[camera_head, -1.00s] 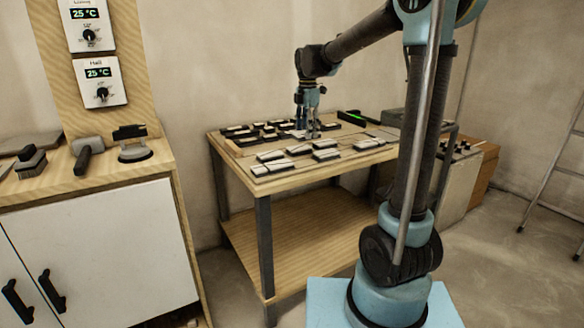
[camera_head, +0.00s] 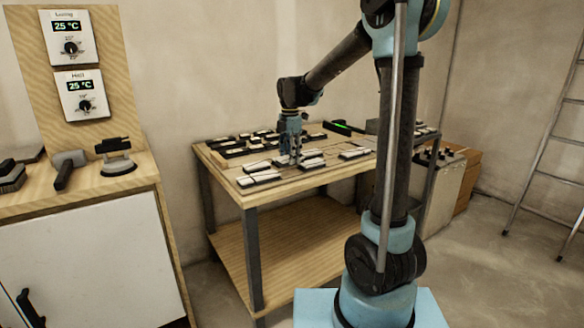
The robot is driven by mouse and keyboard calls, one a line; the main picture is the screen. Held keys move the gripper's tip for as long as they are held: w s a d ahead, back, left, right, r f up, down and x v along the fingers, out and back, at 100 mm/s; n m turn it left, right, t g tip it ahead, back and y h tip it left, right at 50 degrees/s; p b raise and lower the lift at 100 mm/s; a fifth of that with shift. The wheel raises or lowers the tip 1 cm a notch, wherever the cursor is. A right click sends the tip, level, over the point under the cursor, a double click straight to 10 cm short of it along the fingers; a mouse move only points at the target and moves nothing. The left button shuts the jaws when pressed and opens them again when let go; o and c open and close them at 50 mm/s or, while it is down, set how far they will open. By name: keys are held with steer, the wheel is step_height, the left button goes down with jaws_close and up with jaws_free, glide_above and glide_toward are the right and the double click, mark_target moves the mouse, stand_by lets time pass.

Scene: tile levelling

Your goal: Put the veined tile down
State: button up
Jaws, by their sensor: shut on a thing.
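My gripper (camera_head: 291,159) points straight down over the front part of the wooden table, low above the front group of white-topped tiles. It is shut on the veined tile (camera_head: 285,164), a small pale slab at its fingertips. Veins are too small to make out, and the fingers partly cover the tile. I cannot tell whether it touches the surface below. Other pale tiles on dark bases lie beside it, to the left (camera_head: 258,167) and to the right (camera_head: 312,163).
The wooden table (camera_head: 242,197) has dark-framed tile rows at its back left. A level-like bar with a green light (camera_head: 338,127) lies at the back. A cabinet (camera_head: 85,255) with tools and two thermostats stands left. A ladder (camera_head: 545,150) stands right.

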steer(key=shift+f, duration=2.15)
steer(key=o, duration=1.1)
